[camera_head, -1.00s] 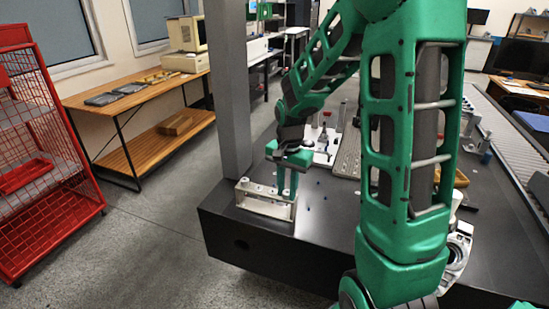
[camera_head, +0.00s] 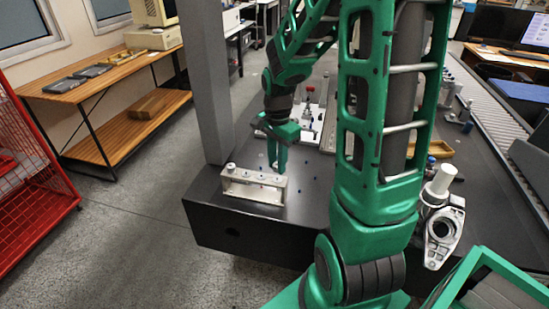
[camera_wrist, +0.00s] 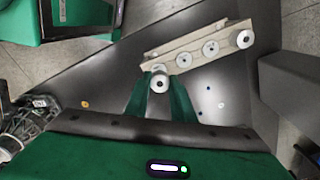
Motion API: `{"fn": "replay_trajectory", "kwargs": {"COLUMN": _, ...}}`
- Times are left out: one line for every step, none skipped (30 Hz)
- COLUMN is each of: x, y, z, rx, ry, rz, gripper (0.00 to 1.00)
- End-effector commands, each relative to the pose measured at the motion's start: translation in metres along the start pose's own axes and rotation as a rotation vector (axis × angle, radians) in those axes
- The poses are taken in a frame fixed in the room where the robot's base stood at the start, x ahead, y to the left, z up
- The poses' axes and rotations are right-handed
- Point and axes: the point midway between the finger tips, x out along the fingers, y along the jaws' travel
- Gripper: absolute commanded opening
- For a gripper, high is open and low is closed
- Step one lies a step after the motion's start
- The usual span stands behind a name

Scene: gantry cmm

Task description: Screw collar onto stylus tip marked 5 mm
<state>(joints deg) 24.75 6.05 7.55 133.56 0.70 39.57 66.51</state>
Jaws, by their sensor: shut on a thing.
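A pale metal rack (camera_head: 256,190) stands at the near left corner of the dark table; it also shows in the wrist view (camera_wrist: 225,36). Round pieces sit along its top, with the larger knob (camera_wrist: 245,39) at the far end in the wrist view. My gripper (camera_head: 280,168) points down by the rack's right end. In the wrist view my gripper (camera_wrist: 161,92) is shut on a small round metal piece with a dark centre, seemingly the collar (camera_wrist: 160,82). It is beside the rack's near end. No 5 mm marking is legible.
A grey column (camera_head: 207,85) rises beside the rack. A white fixture (camera_head: 308,125) with a red-topped part stands farther back. Small blue dots lie on the dark table (camera_head: 315,205). A yellow tray (camera_head: 438,149) is at the right.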

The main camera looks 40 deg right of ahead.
Motion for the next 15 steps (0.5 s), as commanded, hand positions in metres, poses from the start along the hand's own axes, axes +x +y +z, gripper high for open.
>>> {"fn": "replay_trajectory", "kwargs": {"x": 0.003, "y": 0.0, "z": 0.0, "rx": 0.0, "ry": 0.0, "rz": 0.001, "gripper": 0.01}}
{"fn": "replay_trajectory", "kwargs": {"x": 0.005, "y": 0.0, "z": 0.0, "rx": 0.0, "ry": -0.001, "rz": 0.001, "gripper": 0.01}}
{"fn": "replay_trajectory", "kwargs": {"x": 0.007, "y": 0.001, "z": 0.0, "rx": 0.0, "ry": -0.001, "rz": 0.002, "gripper": 0.01}}
{"fn": "replay_trajectory", "kwargs": {"x": 0.008, "y": 0.001, "z": 0.0, "rx": 0.0, "ry": -0.001, "rz": 0.002, "gripper": 0.01}}
{"fn": "replay_trajectory", "kwargs": {"x": 0.01, "y": 0.001, "z": 0.0, "rx": 0.0, "ry": -0.001, "rz": 0.003, "gripper": 0.01}}
{"fn": "replay_trajectory", "kwargs": {"x": 0.012, "y": 0.001, "z": 0.0, "rx": 0.0, "ry": -0.001, "rz": 0.002, "gripper": 0.01}}
{"fn": "replay_trajectory", "kwargs": {"x": 0.014, "y": 0.001, "z": 0.0, "rx": -0.001, "ry": -0.001, "rz": 0.002, "gripper": 0.01}}
{"fn": "replay_trajectory", "kwargs": {"x": 0.015, "y": 0.001, "z": 0.001, "rx": -0.001, "ry": -0.001, "rz": 0.002, "gripper": 0.01}}
{"fn": "replay_trajectory", "kwargs": {"x": 0.017, "y": 0.001, "z": 0.001, "rx": -0.001, "ry": -0.001, "rz": 0.002, "gripper": 0.01}}
{"fn": "replay_trajectory", "kwargs": {"x": 0.018, "y": 0.001, "z": 0.001, "rx": -0.001, "ry": -0.001, "rz": 0.002, "gripper": 0.01}}
{"fn": "replay_trajectory", "kwargs": {"x": 0.02, "y": 0.0, "z": 0.001, "rx": -0.001, "ry": -0.001, "rz": 0.002, "gripper": 0.01}}
{"fn": "replay_trajectory", "kwargs": {"x": 0.021, "y": 0.0, "z": 0.001, "rx": -0.001, "ry": -0.001, "rz": 0.001, "gripper": 0.01}}
{"fn": "replay_trajectory", "kwargs": {"x": 0.023, "y": 0.0, "z": 0.001, "rx": -0.001, "ry": -0.001, "rz": 0.001, "gripper": 0.01}}
{"fn": "replay_trajectory", "kwargs": {"x": 0.024, "y": 0.0, "z": 0.001, "rx": -0.002, "ry": -0.001, "rz": 0.001, "gripper": 0.01}}
{"fn": "replay_trajectory", "kwargs": {"x": 0.025, "y": 0.0, "z": 0.001, "rx": -0.002, "ry": -0.001, "rz": 0.001, "gripper": 0.01}}
